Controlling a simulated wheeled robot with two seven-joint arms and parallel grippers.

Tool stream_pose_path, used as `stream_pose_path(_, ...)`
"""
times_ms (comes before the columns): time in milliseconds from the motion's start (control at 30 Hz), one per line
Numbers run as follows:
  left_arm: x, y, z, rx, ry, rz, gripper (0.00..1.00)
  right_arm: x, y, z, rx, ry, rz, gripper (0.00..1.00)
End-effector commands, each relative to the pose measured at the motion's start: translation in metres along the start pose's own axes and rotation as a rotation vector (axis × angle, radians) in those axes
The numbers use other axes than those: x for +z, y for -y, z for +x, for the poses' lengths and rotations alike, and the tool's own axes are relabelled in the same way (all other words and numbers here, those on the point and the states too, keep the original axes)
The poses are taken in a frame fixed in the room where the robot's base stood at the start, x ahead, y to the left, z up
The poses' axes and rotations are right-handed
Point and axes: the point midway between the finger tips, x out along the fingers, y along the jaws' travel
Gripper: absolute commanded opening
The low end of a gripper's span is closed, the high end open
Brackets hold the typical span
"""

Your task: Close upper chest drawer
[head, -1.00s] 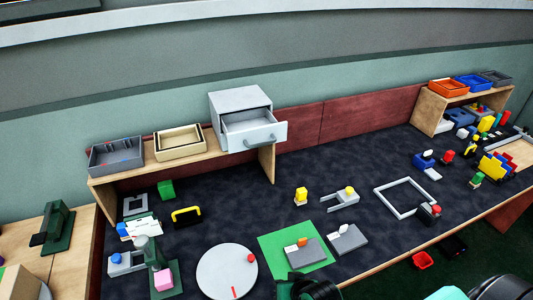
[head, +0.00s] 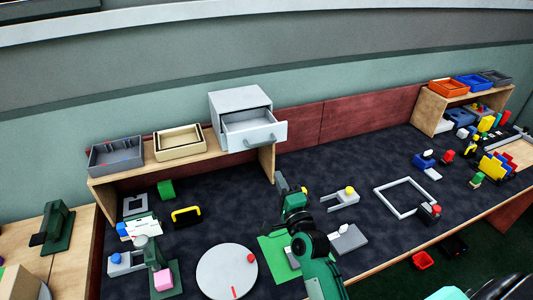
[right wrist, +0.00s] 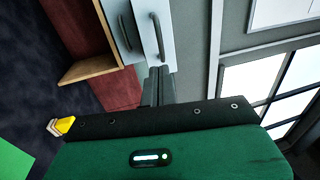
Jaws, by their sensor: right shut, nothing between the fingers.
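The grey chest (head: 238,103) stands on the right end of the wooden shelf in the head view. Its upper drawer (head: 262,137) is pulled out toward me, and its inside looks empty. In the right wrist view the upper drawer's pale front (right wrist: 148,18) and curved handle (right wrist: 159,38) show, with a second handle (right wrist: 124,33) beside it on the lower drawer. My right gripper (head: 280,180) is shut and empty, below the open drawer in the head view. Its fingertips (right wrist: 158,72) point toward the upper drawer's front; contact cannot be told. My left gripper is out of view.
A grey bin (head: 116,154) and a beige bin (head: 180,143) share the shelf (head: 151,172).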

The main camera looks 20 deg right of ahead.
Motion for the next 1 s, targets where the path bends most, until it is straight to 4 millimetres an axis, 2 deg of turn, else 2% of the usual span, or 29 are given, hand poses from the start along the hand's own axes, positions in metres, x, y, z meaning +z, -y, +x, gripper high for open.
stream_pose_path(400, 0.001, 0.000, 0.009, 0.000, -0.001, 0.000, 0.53, 0.000, -0.001, 0.068, 0.000, 0.001, -0.003, 0.00)
stream_pose_path(600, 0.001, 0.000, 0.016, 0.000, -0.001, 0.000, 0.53, 0.000, -0.002, 0.093, 0.000, 0.001, -0.003, 0.00)
stream_pose_path(800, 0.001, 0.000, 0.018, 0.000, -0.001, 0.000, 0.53, 0.000, -0.001, 0.106, 0.001, 0.001, -0.003, 0.00)
stream_pose_path(1000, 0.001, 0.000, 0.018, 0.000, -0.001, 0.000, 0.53, 0.000, -0.001, 0.108, 0.002, 0.001, -0.004, 0.00)
